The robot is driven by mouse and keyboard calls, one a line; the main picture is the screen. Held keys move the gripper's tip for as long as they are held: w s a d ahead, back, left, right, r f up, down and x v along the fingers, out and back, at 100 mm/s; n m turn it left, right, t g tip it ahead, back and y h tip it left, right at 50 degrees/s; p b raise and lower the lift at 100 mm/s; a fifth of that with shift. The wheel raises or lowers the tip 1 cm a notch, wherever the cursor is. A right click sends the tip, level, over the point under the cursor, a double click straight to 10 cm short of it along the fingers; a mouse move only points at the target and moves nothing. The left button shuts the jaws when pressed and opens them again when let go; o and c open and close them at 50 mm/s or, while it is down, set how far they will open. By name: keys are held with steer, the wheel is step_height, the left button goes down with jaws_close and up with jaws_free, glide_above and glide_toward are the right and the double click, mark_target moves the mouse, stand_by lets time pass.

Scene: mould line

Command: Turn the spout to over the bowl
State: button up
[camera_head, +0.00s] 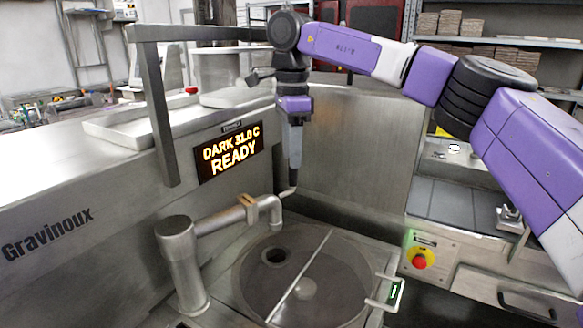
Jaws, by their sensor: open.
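The spout (225,219) is a grey metal pipe. It runs right from a thick upright post (181,262) and bends down at its far end, with a tan band or tab on top near the bend. The bowl (345,268) is a round steel basin sunk in the machine top, with a see-through cover and a pale bar across it. The spout's end shows at the bowl's back left rim; I cannot tell whether it is over the bowl. My gripper (293,186) points down, open and empty, behind and above the spout's bent end, apart from it.
A display (230,152) reads "DARK 31.0 C READY". A grey metal frame (155,105) stands at the left. A steel wall stands behind my gripper.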

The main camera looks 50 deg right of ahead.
steer(key=shift+r, duration=1.4)
